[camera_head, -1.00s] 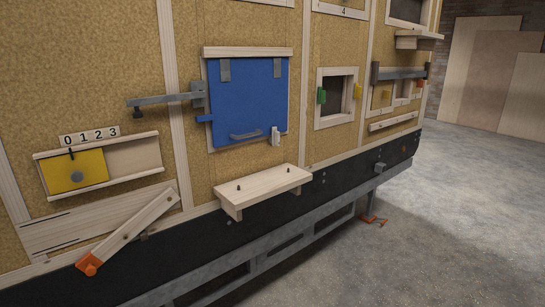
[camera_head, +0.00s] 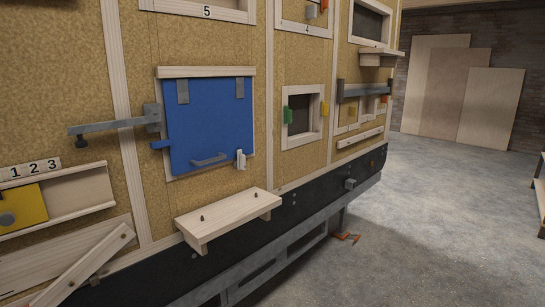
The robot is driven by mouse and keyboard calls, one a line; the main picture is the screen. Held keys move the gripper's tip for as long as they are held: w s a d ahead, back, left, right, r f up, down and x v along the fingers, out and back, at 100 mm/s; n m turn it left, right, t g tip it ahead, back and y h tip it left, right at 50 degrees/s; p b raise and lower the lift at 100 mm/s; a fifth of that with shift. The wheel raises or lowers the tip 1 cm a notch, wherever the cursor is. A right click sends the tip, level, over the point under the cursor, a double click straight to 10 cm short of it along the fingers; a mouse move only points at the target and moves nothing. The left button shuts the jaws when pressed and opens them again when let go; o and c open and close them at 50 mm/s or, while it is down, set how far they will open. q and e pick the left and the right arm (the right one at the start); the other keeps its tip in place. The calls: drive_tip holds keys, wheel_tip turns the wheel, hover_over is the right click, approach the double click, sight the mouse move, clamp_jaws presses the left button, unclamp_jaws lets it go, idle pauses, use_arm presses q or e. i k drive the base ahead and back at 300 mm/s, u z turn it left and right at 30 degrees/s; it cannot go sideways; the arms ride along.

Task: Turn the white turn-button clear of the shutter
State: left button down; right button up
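The blue shutter (camera_head: 208,122) hangs from two grey hinges on the trailer wall and looks closed. A grey handle (camera_head: 210,160) is on its lower part. The white turn-button (camera_head: 240,159) stands upright at the shutter's lower right corner and appears to overlap its edge. A blue tab (camera_head: 161,145) sticks out from the shutter's left side. Neither of my grippers shows in the head view.
A wooden shelf (camera_head: 228,217) with two dark pegs juts out below the shutter. A grey metal bar (camera_head: 108,126) sticks out at the shutter's left. A yellow sliding panel (camera_head: 22,208) is at far left. Concrete floor (camera_head: 440,220) is open at right.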

sight(241, 158)
drive_tip(key=z, duration=0.5)
drive_tip(key=i, duration=1.35)
drive_tip(key=u, duration=0.6)
drive_tip(key=i, duration=0.65)
drive_tip(key=u, duration=0.4)
